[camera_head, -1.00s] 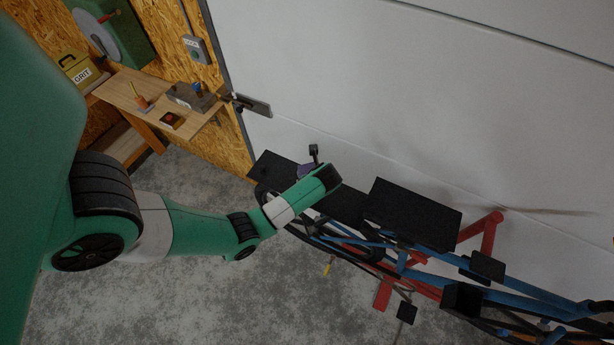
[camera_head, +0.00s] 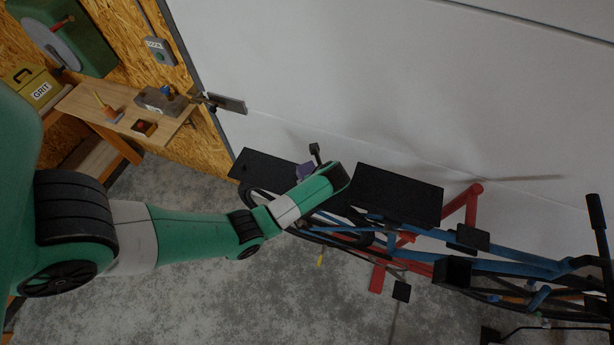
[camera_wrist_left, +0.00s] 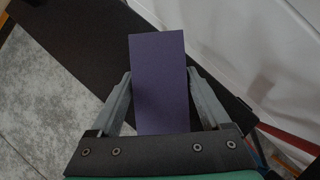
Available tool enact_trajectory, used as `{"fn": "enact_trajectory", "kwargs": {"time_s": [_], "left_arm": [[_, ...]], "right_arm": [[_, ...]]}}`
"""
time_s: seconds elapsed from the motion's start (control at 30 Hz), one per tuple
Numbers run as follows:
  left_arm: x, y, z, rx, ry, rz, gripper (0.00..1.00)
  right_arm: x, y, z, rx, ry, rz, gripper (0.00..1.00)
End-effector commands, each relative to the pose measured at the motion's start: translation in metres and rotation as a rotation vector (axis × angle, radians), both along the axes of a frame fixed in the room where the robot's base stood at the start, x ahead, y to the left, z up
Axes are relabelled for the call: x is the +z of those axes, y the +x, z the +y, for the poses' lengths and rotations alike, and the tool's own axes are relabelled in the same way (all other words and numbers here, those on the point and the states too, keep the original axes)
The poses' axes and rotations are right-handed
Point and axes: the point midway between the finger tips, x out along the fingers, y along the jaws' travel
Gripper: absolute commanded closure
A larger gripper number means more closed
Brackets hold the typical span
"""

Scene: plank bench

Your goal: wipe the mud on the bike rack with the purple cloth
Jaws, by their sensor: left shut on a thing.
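The purple cloth (camera_wrist_left: 160,85) is a flat rectangular piece held between the two grey fingers of my left gripper (camera_wrist_left: 162,92), which is shut on it. In the head view the cloth (camera_head: 306,169) shows as a small patch beside my green left wrist. It is over a long black flat panel (camera_head: 262,166) on the bike, which seems to be the rack. The panel also lies below the gripper in the wrist view (camera_wrist_left: 80,45). I cannot tell whether the cloth touches it. My wrist hides part of the panel. I cannot make out any mud. My right gripper is not in view.
A second black panel (camera_head: 398,194) is right of my wrist. Blue and red bike tubes (camera_head: 470,207) extend right. A white wall (camera_head: 380,80) stands close behind. A wooden workbench (camera_head: 85,102) with tools and a yellow GRIT box (camera_head: 38,88) are at upper left.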

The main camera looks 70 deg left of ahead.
Motion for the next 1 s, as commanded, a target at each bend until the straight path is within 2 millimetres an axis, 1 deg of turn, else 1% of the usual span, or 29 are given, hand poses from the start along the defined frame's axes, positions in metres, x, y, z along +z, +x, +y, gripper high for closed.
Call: {"fn": "enact_trajectory", "kwargs": {"time_s": [0.23,0.4,0.53,0.8,1.0], "left_arm": [[0.0,-0.01,-0.012,-0.002,0.001,0.001,0.76],[-0.002,-0.014,-0.016,0.001,0.001,0.0,0.76],[-0.003,-0.018,-0.012,0.002,0.0,0.0,0.76],[-0.004,-0.039,0.004,0.003,0.0,0.002,0.76],[-0.005,-0.042,0.007,0.002,0.0,0.003,0.76]], "right_arm": [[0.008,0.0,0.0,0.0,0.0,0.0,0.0],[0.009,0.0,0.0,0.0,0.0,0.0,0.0],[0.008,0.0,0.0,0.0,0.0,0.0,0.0],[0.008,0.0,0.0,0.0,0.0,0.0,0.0],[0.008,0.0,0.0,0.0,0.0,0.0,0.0]]}}
